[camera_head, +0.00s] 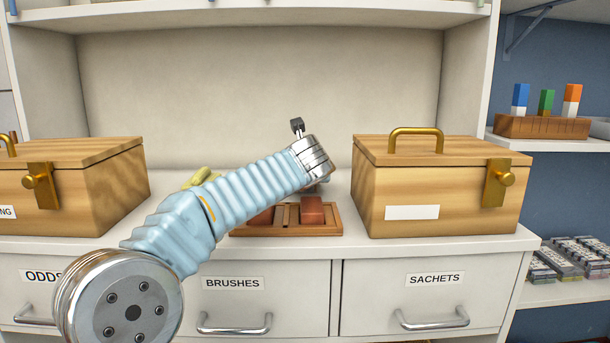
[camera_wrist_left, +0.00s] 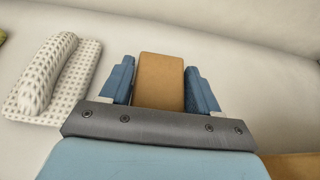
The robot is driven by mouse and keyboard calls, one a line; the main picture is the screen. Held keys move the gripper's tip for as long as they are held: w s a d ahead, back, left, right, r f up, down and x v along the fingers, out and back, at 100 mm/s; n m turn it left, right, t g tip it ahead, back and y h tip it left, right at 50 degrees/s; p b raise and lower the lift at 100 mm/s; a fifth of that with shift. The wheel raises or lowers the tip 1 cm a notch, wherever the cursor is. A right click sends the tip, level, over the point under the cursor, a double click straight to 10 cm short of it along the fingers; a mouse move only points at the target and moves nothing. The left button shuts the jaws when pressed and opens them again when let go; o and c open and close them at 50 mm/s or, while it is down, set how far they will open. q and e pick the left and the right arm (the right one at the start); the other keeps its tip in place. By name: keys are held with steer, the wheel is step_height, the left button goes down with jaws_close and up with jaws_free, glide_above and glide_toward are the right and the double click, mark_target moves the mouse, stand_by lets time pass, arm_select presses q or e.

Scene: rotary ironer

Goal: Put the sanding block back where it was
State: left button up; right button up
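In the left wrist view an orange-brown block (camera_wrist_left: 160,82) sits between the two blue fingers of my left gripper (camera_wrist_left: 160,80). The fingers lie close along its sides and appear shut on it; its near end is hidden by the palm. In the head view my left arm reaches up and right over the counter, and its wrist hides the fingers and the held block. Below the wrist lies a low wooden tray (camera_head: 330,232) with reddish-brown blocks (camera_head: 311,210) in it; a section between them looks empty. The arm hides the tray's left part. My right gripper is out of view.
Wooden boxes with brass handles stand left (camera_head: 118,185) and right (camera_head: 440,190) of the tray. A yellow-green thing (camera_head: 203,176) shows behind my arm. A checked pad (camera_wrist_left: 55,80) lies left of the gripper in the wrist view. A shelf (camera_head: 270,18) runs overhead.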

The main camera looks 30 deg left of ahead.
arm_select(q)
steer(key=o, duration=0.4)
steer(key=shift+c, duration=0.2)
steer(key=shift+r, duration=0.1)
steer(key=v, duration=1.2)
